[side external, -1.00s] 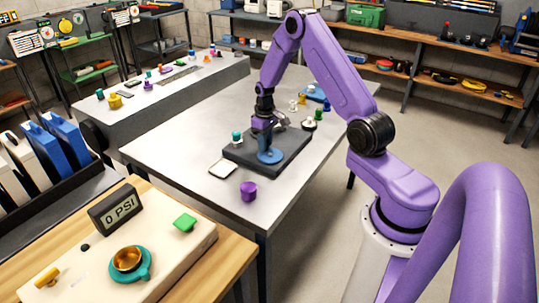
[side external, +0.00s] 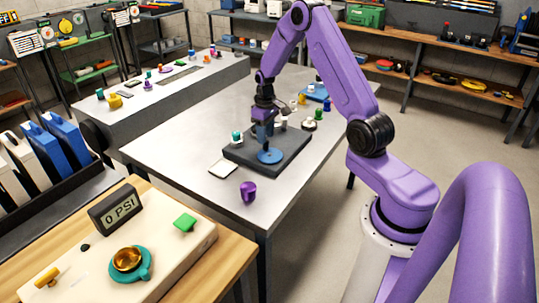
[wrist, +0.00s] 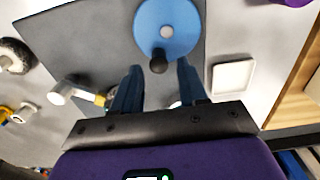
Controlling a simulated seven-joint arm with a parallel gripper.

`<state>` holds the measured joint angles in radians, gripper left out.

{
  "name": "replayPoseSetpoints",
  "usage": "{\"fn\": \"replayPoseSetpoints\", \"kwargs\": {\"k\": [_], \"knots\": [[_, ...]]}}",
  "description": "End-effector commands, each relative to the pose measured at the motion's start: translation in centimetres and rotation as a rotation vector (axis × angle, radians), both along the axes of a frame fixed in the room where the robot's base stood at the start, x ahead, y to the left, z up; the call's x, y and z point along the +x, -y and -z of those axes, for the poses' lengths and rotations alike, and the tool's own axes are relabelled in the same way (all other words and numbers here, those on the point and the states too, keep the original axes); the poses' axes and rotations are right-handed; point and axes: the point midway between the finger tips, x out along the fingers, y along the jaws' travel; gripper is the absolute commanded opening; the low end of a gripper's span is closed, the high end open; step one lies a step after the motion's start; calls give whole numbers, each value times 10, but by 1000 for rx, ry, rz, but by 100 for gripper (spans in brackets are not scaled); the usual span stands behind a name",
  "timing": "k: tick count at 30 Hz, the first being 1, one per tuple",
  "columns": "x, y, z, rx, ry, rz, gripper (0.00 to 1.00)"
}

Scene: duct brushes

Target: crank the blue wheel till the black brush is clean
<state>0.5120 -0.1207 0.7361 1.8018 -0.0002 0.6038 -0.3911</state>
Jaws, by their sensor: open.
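The blue wheel (side external: 270,156) lies flat on a dark grey base (side external: 240,156) on the metal table. In the wrist view the blue wheel (wrist: 170,25) has a pale hub and a black crank knob (wrist: 158,62) near its rim. My gripper (side external: 265,133) is above the wheel, pointing down. In the wrist view my gripper (wrist: 158,68) is open, with the knob between its blue fingertips in the picture; I cannot tell how far above the knob they are. A round dark-and-white piece (wrist: 15,55) beside the base may be the black brush; I cannot tell.
A white pad (side external: 222,168) and a purple cup (side external: 248,192) stand in front of the base. A white cylinder (wrist: 65,90) and a teal-topped piece (side external: 237,136) are close to the wheel. The table's front left is clear.

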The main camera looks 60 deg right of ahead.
Motion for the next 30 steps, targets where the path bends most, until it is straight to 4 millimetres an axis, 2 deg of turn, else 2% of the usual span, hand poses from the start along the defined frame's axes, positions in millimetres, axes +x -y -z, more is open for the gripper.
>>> {"fn": "replayPoseSetpoints", "kwargs": {"k": [12,24,27,30], "knots": [[0,0,-28,-1,1,-1,43],[0,-1,-32,0,0,-1,43],[1,-8,-35,0,1,-16,43],[2,-28,-44,-1,4,-59,43]]}}
